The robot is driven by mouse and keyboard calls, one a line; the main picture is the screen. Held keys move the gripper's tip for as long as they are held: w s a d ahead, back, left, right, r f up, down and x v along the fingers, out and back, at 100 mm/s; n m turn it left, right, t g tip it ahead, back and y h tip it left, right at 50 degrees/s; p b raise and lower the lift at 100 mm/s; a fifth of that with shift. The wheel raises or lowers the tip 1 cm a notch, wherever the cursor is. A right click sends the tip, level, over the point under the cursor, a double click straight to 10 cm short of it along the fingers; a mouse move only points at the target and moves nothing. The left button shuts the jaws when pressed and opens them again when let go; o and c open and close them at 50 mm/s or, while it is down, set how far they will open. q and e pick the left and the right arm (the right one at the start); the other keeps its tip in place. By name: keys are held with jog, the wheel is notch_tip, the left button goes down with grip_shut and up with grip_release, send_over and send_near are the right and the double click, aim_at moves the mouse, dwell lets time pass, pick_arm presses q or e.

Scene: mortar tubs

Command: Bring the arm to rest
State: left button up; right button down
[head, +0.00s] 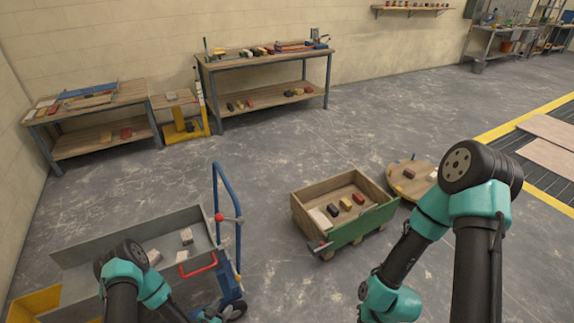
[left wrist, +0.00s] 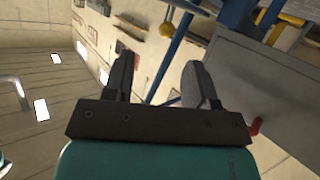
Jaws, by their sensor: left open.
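My left arm (head: 122,275) comes in at the bottom left of the head view, in front of the grey tub (head: 80,252). Its wrist runs down to the bottom edge, where the fingers cannot be made out. In the left wrist view the left gripper (left wrist: 160,82) is open, its two dark fingers apart with nothing between them. My right arm (head: 480,200) stands bent at the right of the head view and runs down to the bottom edge. Its gripper is out of the picture.
The grey tub holds several pale blocks. Beside it stands a blue hand truck (head: 217,190). A wooden crate with a green side (head: 365,225) holds several blocks, with a round wooden board (head: 405,178) behind it. Workbenches (head: 265,62) line the wall. The floor between is clear.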

pick_arm(q)
jog(key=s+d+r+n+g+y, duration=0.1)
jog(key=s+d+r+n+g, duration=0.1)
jog(key=s+r+g, duration=0.4)
jog(key=s+d+r+n+g+y, duration=0.1)
jog(key=s+r+g, duration=0.5)
jog(key=r, duration=0.8)
jog(key=shift+d+r+n, duration=0.2)
jog(key=shift+d+n, duration=0.25)
jog(key=shift+n, duration=0.65)
